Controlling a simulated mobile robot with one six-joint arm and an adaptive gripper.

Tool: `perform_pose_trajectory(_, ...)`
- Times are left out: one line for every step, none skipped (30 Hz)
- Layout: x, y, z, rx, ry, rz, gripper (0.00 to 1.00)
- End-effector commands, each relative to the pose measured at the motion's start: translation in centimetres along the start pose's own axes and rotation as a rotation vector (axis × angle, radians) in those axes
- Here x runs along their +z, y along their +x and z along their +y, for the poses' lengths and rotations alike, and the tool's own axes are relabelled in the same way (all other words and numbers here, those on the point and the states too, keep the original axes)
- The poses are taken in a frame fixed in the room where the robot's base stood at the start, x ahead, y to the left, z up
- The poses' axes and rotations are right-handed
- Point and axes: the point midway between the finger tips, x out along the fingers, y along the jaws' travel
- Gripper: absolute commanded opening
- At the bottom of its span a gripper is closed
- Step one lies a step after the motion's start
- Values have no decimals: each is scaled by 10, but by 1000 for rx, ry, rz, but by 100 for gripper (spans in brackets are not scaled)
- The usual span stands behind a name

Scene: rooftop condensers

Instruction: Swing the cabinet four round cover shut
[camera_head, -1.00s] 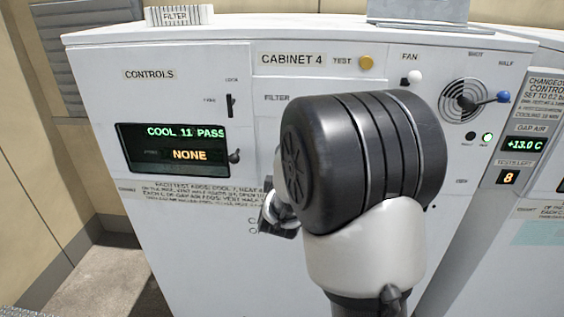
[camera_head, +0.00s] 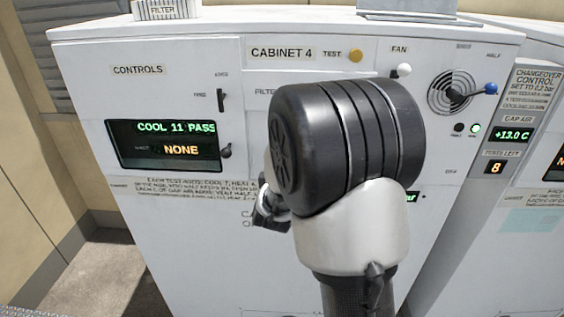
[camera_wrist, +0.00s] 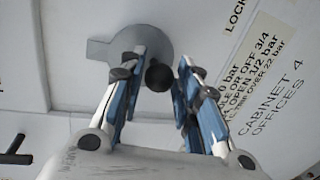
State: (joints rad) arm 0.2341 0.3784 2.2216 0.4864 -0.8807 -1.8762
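Cabinet 4 (camera_head: 200,265) is a white panel that fills most of the head view. In the wrist view a round grey cover (camera_wrist: 126,45) with a tab at its left lies on the white panel. A dark round knob (camera_wrist: 158,76) is at its lower edge. My gripper (camera_wrist: 162,60) is open, with its blue-padded fingers on either side of the knob; I cannot tell whether they touch it. In the head view my gripper (camera_head: 268,210) is partly behind my own arm, which hides the cover and the middle of the cabinet.
A round vent (camera_head: 452,92) with a blue-ended lever (camera_head: 490,88) is at the cabinet's upper right. A white fan switch (camera_head: 404,70), an amber test button (camera_head: 356,56) and a controls display (camera_head: 165,145) share the front. A black handle (camera_wrist: 14,150) shows in the wrist view.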

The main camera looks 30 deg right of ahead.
Motion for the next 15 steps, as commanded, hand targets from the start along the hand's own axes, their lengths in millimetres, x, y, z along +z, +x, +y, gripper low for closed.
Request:
perform_pose_trajectory(0,0,0,0,0,0,36)
perform_pose_trajectory(0,0,0,0,0,0,38)
perform_pose_trajectory(0,0,0,0,0,0,41)
perform_pose_trajectory(0,0,0,0,0,0,43)
perform_pose_trajectory(0,0,0,0,0,0,45)
perform_pose_trajectory(0,0,0,0,0,1,46)
perform_pose_trajectory(0,0,0,0,1,1,46)
perform_pose_trajectory(0,0,0,0,0,1,46)
perform_pose_trajectory(0,0,0,0,1,1,46)
perform_pose_trajectory(0,0,0,0,1,1,46)
perform_pose_trajectory(0,0,0,0,1,1,46)
perform_pose_trajectory(0,0,0,0,1,1,46)
perform_pose_trajectory(0,0,0,0,1,1,46)
perform_pose_trajectory(0,0,0,1,1,1,46)
perform_pose_trajectory(0,-2,0,1,1,1,46)
